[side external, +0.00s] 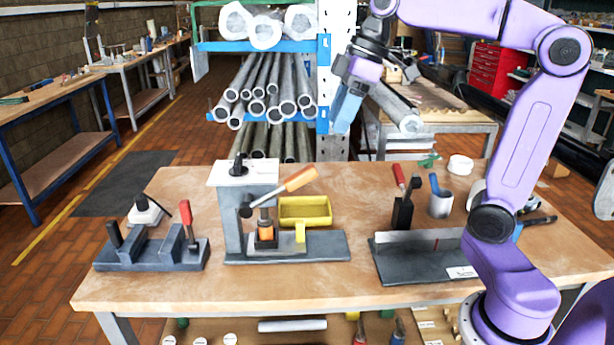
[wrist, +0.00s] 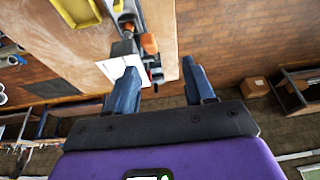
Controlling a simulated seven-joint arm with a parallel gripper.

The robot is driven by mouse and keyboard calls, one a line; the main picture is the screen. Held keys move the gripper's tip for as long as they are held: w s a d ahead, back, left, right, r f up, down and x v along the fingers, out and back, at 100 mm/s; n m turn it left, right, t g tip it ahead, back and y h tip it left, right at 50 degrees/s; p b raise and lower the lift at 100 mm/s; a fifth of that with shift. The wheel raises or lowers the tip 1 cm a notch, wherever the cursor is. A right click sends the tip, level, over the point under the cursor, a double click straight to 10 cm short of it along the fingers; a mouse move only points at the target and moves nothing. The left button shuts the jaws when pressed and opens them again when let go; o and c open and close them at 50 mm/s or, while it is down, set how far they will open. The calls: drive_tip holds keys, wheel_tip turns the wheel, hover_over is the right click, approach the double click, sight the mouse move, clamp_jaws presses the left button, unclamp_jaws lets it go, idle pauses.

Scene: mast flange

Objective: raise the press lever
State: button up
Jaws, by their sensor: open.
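The press (side external: 233,212) stands on a grey base in the middle of the bench. Its lever has an orange handle (side external: 301,179) and slopes up to the right from a dark pivot on the press. Under it, an orange part (side external: 265,234) sits in the press. My gripper (side external: 343,122) has blue fingers, is open and empty, and hangs above and to the right of the handle, clear of it. In the wrist view, my gripper (wrist: 160,66) spreads its fingers near the press's white top plate (wrist: 118,68); an orange piece (wrist: 149,44), probably the handle, shows between and beyond them.
A yellow tray (side external: 305,211) stands just behind the press base. A grey fixture with a red handle (side external: 150,252) is at left. A dark holder (side external: 403,212), a grey cup (side external: 440,204) and a grey angled fixture (side external: 420,262) are at right. A pipe rack (side external: 270,46) stands behind.

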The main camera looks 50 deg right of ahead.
sight(312, 165)
drive_tip(key=x, duration=0.5)
drive_tip(key=w+x, duration=0.1)
drive_tip(key=x, duration=0.4)
drive_tip(key=w+d+x, duration=0.1)
drive_tip(key=x, duration=0.4)
drive_tip(key=shift+w+f, duration=0.1)
drive_tip(key=shift+f, duration=0.05)
clamp_jaws()
